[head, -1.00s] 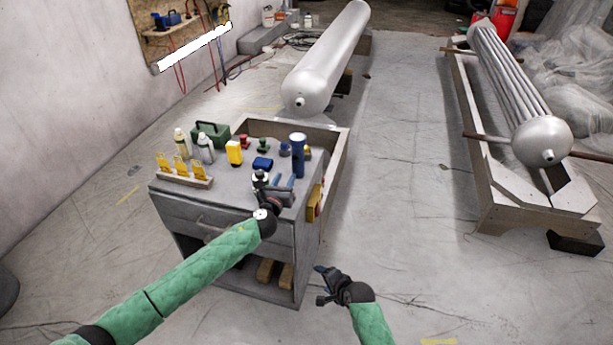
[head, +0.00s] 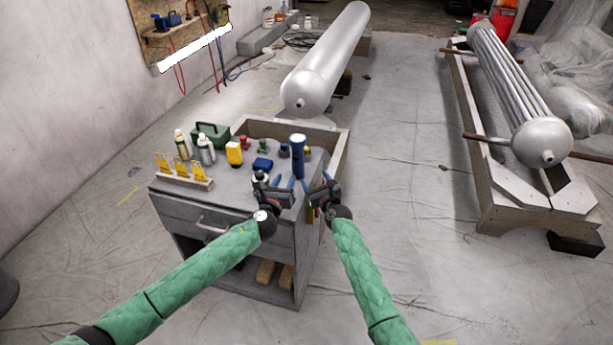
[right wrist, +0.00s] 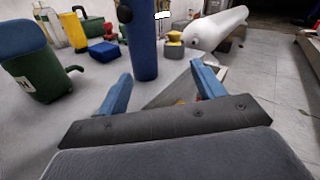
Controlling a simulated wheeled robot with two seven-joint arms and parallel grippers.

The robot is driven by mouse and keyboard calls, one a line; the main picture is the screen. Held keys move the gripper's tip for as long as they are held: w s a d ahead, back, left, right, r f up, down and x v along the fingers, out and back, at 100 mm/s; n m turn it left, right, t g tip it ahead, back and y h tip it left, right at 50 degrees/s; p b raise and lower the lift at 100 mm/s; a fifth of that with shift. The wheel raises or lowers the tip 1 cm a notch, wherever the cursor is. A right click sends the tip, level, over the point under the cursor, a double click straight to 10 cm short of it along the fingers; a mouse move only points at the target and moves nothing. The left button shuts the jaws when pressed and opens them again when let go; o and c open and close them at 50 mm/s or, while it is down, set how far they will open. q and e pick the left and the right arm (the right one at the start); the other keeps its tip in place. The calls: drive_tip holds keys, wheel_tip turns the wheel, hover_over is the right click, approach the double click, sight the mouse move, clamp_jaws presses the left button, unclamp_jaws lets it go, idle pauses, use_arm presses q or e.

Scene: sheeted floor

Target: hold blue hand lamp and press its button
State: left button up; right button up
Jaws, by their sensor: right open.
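The blue hand lamp (head: 298,157) is a tall blue cylinder standing upright near the right edge of the grey cabinet top. In the right wrist view the lamp (right wrist: 142,45) stands ahead of my fingers, left of the middle of their gap, with a dark knob on its side. My right gripper (head: 321,184) is open and empty, just in front and to the right of the lamp. Its blue fingers (right wrist: 162,90) are apart and not around the lamp. My left gripper (head: 283,183) is over the front of the cabinet top, left of the lamp, with its fingers apart.
The cabinet (head: 225,210) also carries a blue box (head: 262,164), a yellow item (head: 234,153), bottles (head: 205,149), a green case (head: 212,134) and yellow tags (head: 181,167). A dark green blue-topped object (right wrist: 45,75) is left of my right gripper.

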sight(301, 166)
drive_tip(key=a+r+m, duration=0.1)
drive_tip(key=w+a+r+m, duration=0.1)
drive_tip(key=a, duration=0.1)
drive_tip(key=shift+a+y, duration=0.15)
drive_tip(key=shift+y, duration=0.15)
drive_tip(key=shift+x, duration=3.8)
use_arm(q)
drive_tip(key=shift+c, duration=0.3)
use_arm(e)
drive_tip(key=c, duration=1.1)
use_arm(q)
clamp_jaws()
use_arm(e)
drive_tip(key=shift+c, duration=0.2)
